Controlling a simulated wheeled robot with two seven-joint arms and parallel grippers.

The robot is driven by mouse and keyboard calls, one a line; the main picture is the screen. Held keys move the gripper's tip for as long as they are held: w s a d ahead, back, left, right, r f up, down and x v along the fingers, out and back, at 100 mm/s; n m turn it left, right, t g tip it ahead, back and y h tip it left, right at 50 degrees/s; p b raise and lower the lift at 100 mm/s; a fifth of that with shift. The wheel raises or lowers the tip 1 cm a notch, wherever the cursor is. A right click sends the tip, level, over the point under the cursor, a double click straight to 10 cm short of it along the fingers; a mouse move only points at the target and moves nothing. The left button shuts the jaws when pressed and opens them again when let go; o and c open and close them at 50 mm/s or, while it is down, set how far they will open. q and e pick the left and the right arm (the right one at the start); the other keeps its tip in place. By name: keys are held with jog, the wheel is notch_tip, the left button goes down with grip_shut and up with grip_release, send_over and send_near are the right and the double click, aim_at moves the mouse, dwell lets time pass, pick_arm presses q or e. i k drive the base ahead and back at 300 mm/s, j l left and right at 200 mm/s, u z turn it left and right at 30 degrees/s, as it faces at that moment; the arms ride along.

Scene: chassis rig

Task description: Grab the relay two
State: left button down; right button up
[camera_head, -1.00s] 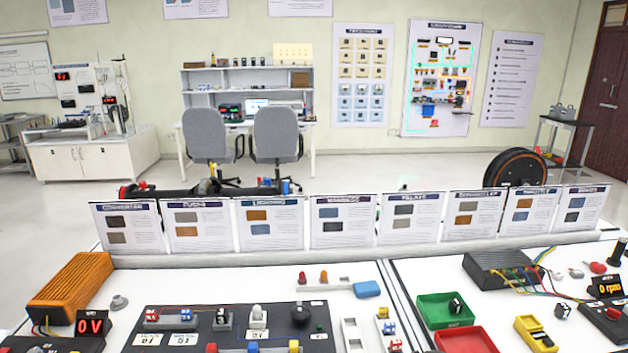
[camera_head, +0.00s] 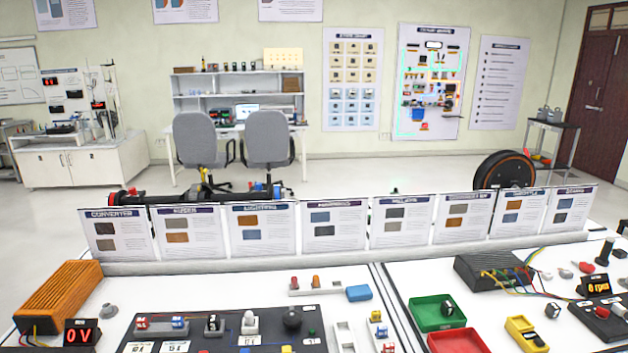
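No part is readably marked as relay two, so I cannot tell which one it is. Small black-and-white blocks are visible: one in the green tray (camera_head: 424,319), one on the white bench at right (camera_head: 552,311), and one on the dark panel (camera_head: 214,323). A red-marked block (camera_head: 142,322) and a blue-marked block (camera_head: 179,321) sit left of that last one. Neither gripper is in view.
An orange finned box (camera_head: 62,294) and a red "0 V" display (camera_head: 81,332) are at left.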

aim_at(552, 310)
jog(key=z, duration=1.45)
